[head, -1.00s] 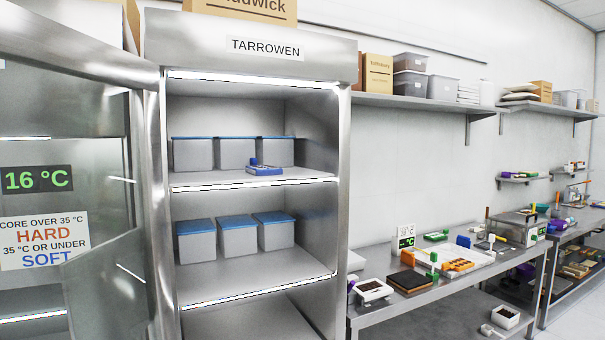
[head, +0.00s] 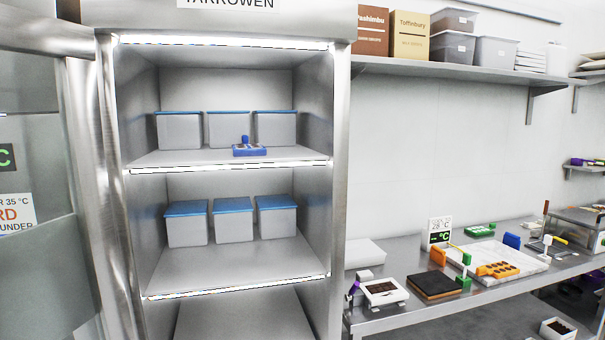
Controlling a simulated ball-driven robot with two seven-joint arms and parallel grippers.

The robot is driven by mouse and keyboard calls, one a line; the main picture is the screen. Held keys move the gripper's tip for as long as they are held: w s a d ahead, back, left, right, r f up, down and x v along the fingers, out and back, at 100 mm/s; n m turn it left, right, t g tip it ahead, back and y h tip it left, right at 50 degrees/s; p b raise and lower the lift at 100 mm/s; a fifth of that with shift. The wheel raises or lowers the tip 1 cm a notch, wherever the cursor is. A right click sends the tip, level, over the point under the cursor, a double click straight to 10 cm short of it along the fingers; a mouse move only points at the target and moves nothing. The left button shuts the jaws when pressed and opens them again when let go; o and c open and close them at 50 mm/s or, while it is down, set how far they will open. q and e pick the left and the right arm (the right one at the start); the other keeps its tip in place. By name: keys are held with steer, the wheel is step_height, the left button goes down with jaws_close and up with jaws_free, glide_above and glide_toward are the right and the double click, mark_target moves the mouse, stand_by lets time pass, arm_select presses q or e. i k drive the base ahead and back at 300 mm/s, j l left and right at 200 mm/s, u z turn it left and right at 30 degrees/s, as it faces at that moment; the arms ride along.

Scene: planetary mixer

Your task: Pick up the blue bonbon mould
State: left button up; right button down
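The blue bonbon mould (head: 250,151) sits near the front edge of the upper shelf (head: 190,158) in the open steel cabinet. It is a small blue tray with dark cavities and an upright blue tab at its back. It stands in front of the grey bins, towards the right. Neither of my grippers shows in the head view.
Grey bins with blue lids (head: 180,130) stand on the upper shelf, and more (head: 233,220) on the shelf below. The cabinet's door (head: 35,180) is swung open at the left. A steel bench (head: 400,325) at the right holds an orange mould (head: 497,270) and other tools.

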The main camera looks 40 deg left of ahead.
mark_target(245, 149)
steer(key=i+u, duration=0.75)
steer(key=i+l+u, duration=0.2)
steer(key=i+u, duration=0.2)
steer(key=i, duration=0.1)
